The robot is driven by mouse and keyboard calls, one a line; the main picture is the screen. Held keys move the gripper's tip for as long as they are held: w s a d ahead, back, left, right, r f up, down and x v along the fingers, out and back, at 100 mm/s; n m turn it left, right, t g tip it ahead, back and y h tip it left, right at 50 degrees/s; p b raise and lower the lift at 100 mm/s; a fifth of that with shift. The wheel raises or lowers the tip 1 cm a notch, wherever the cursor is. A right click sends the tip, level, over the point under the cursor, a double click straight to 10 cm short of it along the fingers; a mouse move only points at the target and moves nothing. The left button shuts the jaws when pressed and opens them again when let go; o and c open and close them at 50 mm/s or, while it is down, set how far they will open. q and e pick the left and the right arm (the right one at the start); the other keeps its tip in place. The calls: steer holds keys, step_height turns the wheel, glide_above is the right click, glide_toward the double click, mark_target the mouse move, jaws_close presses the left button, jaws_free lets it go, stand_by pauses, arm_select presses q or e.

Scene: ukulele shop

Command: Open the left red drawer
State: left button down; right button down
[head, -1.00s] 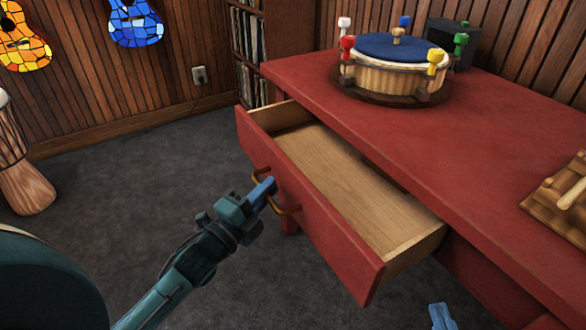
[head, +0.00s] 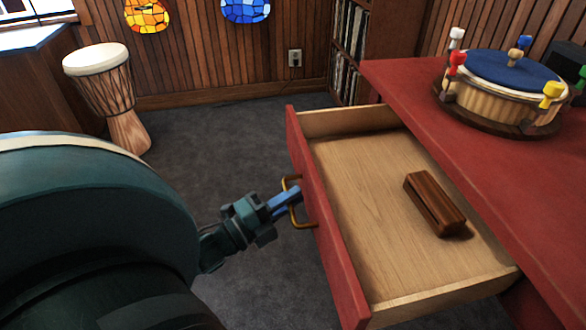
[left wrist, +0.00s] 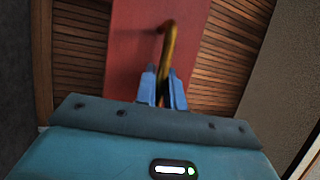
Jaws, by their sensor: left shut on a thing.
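The left red drawer (head: 322,230) is pulled well out of the red desk (head: 400,85), and its pale wooden inside shows. A dark brown wooden block (head: 434,203) lies in it. A brass handle (head: 299,222) sits on the drawer's red front. My left gripper (head: 288,200) is shut on this handle, with its blue fingers at the bar. In the left wrist view the blue fingers (left wrist: 162,90) are on both sides of the brass handle (left wrist: 167,45), in front of the red drawer front (left wrist: 128,60). My right gripper is not in view.
A drum (head: 505,90) with coloured pegs stands on the desk top. A tall drum (head: 105,90) stands on the floor at the back left. A record shelf (head: 375,45) is behind the desk. Grey carpet (head: 230,140) is clear left of the drawer.

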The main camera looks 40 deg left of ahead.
arm_select(q)
steer(key=c, duration=1.5)
jaws_free()
steer(key=p+v, duration=0.1)
steer(key=v, duration=1.2)
steer(key=shift+s, duration=0.1)
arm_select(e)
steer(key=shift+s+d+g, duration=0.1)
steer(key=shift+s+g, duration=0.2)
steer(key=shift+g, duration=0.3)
